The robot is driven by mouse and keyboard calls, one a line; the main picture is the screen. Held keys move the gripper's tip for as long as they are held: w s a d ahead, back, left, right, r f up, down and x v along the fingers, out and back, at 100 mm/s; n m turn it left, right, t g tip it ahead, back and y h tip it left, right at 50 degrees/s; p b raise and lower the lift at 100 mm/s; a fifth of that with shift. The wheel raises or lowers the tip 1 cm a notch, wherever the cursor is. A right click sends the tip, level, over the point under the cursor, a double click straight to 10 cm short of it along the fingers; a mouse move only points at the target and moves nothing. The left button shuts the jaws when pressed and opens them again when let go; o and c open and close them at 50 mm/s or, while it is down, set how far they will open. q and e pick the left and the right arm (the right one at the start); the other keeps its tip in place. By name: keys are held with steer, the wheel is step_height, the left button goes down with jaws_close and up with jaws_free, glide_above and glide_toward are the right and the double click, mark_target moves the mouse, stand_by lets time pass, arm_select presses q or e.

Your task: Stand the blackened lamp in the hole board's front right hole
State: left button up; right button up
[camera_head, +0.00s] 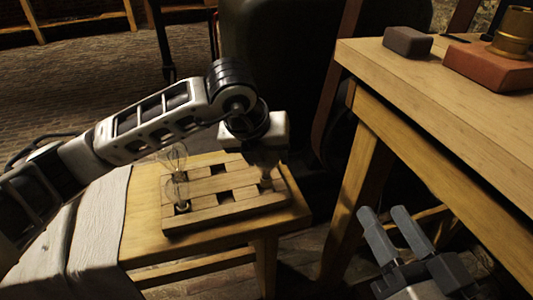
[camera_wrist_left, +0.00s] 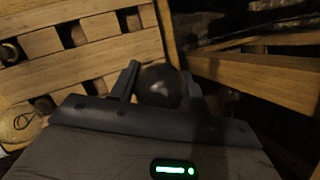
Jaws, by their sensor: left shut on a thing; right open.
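The hole board (camera_head: 225,211) lies on a small wooden table, and it also shows in the left wrist view (camera_wrist_left: 90,62). My left gripper (camera_head: 266,168) points down over the board's front right part. It is shut on the blackened lamp, whose dark round bulb (camera_wrist_left: 160,85) shows between the fingers in the left wrist view. In the head view the lamp is mostly hidden; a small part (camera_head: 266,184) shows below the fingers by the front right hole. I cannot tell whether its base is inside. My right gripper (camera_head: 385,212) is open and empty, away from the board.
Clear lamps stand in the board's front left (camera_head: 176,190) and back left (camera_head: 172,157) holes. Middle holes look empty. A cloth (camera_head: 95,225) lies left of the board. A higher wooden table (camera_head: 440,88) at right bears a dark block (camera_head: 407,41) and a reddish block (camera_head: 490,66).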

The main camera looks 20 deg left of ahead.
arm_select(q)
steer(key=shift+f+b, duration=0.6)
steer(key=shift+b, duration=0.05)
steer(key=shift+f, duration=0.2)
stand_by(0.3)
